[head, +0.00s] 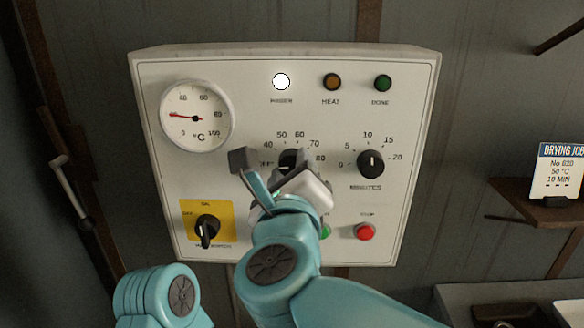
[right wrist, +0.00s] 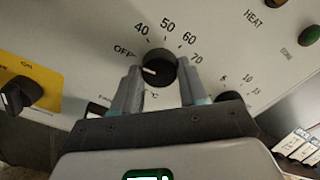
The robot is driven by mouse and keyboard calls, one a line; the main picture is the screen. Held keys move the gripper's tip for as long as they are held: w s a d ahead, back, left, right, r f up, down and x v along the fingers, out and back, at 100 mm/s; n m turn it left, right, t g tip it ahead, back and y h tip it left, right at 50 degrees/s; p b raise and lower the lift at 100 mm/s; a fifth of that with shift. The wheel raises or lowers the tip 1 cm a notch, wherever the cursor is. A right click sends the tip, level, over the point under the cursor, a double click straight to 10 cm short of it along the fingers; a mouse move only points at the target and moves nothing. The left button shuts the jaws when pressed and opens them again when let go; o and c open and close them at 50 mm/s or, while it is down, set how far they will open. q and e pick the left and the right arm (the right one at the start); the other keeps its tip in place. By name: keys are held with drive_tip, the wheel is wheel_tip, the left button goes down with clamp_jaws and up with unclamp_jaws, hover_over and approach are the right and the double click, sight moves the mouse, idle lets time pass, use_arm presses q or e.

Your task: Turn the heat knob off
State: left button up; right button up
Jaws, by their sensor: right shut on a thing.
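The heat knob (right wrist: 159,68) is a round black dial on the control panel, with 40 to 70 and OFF around it in the right wrist view. Its white pointer mark points left, near OFF. In the head view the heat knob (head: 290,158) is partly hidden by my gripper. My right gripper (head: 272,172) is shut on the knob. In the right wrist view my right gripper (right wrist: 160,80) has one finger on each side of it. My left gripper is out of view; only a teal part of that arm shows at the lower left.
The white panel (head: 155,210) also bears a dial gauge (head: 197,116), a minutes knob (head: 371,163), a black main switch (head: 207,229) on yellow and a red stop button (head: 365,231). The power lamp (head: 281,81) glows white. A drying-job card (head: 558,172) stands on a shelf at right.

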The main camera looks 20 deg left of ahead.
drive_tip(key=shift+n, duration=0.5)
drive_tip(key=o, duration=1.1)
drive_tip(key=shift+c, duration=0.2)
